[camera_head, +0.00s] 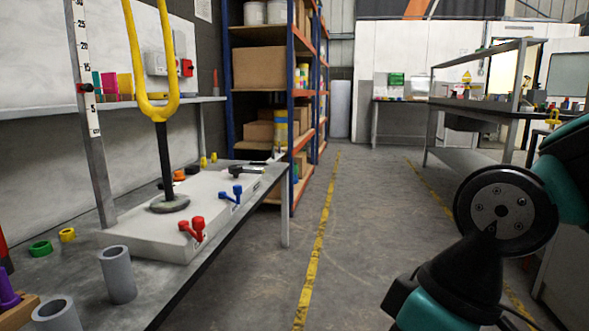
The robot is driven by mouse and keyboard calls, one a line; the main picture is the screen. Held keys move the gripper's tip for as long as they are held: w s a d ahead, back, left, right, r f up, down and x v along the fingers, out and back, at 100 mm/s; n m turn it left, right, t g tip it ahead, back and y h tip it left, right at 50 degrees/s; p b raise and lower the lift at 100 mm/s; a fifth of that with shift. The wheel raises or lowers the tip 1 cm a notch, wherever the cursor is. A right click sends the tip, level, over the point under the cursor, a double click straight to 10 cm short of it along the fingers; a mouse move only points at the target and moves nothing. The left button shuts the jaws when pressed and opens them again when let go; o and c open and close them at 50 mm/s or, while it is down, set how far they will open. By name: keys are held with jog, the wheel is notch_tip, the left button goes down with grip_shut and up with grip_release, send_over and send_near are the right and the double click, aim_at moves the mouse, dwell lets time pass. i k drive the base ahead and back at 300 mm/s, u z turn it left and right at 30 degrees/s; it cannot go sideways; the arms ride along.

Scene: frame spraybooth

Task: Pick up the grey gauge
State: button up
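No single thing is plainly marked as the grey gauge. A second grey hollow cylinder (57,317) stands nearer, cut off by the bottom edge. I cannot tell which of these is the gauge. My arm shows at the lower right, apart from the bench. My gripper's fingers are not in view.
A pale fixture block (150,240) with red and blue clamps bears a tall yellow fork (133,60) on the workbench (230,237). Green (40,248) and yellow (67,235) rings lie left. Shelving (290,100) stands behind. The floor aisle (350,220) is clear.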

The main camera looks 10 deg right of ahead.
aim_at(245, 171)
jog(key=z, duration=0.15)
jog(key=i, duration=1.1)
jog(key=u, duration=0.45)
